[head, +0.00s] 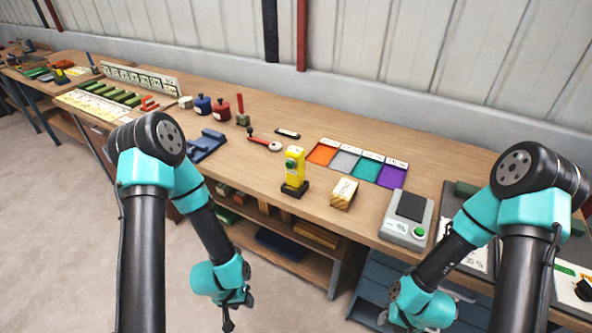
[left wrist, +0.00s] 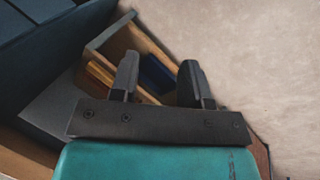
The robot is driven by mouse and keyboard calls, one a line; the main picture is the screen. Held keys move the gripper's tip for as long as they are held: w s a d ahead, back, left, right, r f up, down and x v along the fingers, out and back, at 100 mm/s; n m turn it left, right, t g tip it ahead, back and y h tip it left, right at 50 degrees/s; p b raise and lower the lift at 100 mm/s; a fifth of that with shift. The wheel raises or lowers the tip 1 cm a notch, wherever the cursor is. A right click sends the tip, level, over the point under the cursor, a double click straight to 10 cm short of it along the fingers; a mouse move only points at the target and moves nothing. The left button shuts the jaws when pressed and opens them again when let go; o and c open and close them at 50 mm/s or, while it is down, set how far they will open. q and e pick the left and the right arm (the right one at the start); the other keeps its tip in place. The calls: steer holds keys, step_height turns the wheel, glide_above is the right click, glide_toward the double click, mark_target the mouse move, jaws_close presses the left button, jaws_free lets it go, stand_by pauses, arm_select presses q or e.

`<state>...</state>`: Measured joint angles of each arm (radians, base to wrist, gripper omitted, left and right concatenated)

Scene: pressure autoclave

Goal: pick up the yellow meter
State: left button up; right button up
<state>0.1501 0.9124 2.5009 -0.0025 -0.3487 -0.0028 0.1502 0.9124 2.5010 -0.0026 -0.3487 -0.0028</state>
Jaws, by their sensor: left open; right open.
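The yellow meter (head: 294,166) stands upright in a dark base (head: 294,189) near the front edge of the wooden bench, with a green round part on its face. My left gripper (head: 230,322) hangs low in front of the bench, below and left of the meter, and is empty. In the left wrist view its two fingers (left wrist: 159,80) are apart, over the shelf below the bench, and the meter is not in that view. My right gripper (head: 424,328) is low at the bottom edge, right of the meter, partly cut off; nothing shows in it.
A wooden block (head: 343,194) stands close right of the meter. A grey device with a green button (head: 406,218) is further right. Coloured trays (head: 358,162) lie behind. A blue stand (head: 206,145) and a red-handled tool (head: 265,143) are to the left.

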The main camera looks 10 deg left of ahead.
arm_select(q)
steer(key=o, duration=0.8)
